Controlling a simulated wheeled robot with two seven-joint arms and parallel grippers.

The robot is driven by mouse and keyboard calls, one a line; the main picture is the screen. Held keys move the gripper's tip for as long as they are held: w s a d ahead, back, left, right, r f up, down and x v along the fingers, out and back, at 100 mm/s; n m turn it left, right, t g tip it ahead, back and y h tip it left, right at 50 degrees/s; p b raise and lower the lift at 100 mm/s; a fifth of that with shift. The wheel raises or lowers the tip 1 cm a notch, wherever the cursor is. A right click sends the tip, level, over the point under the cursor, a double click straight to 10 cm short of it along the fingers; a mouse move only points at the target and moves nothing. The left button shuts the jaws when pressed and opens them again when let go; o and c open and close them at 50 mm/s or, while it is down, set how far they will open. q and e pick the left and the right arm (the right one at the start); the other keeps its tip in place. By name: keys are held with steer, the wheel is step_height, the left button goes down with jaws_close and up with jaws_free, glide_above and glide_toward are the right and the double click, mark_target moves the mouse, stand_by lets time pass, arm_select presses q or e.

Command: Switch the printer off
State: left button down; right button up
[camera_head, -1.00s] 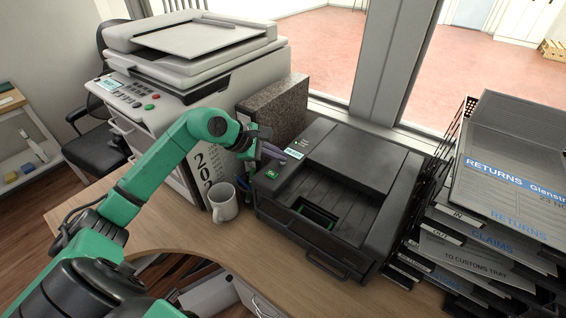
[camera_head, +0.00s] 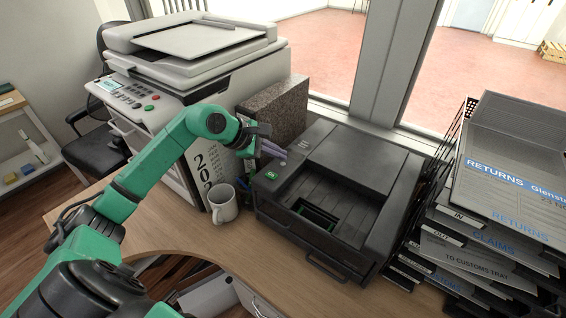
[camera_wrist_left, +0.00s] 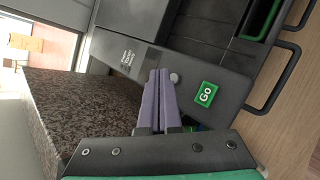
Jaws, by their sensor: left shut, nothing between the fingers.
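The black printer (camera_head: 365,165) stands on the counter in the middle of the head view. My right gripper is out of view.
A large white copier (camera_head: 190,60) with its own lit panel stands at left. A speckled box file (camera_head: 275,108) is behind my gripper. A white mug (camera_head: 223,204) stands left of the printer. Stacked paper trays (camera_head: 480,240) crowd the right. The front counter is clear.

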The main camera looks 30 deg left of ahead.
arm_select(q)
step_height(320, 180, up, 6)
steer(key=p, duration=0.2)
steer(key=shift+p, duration=0.4)
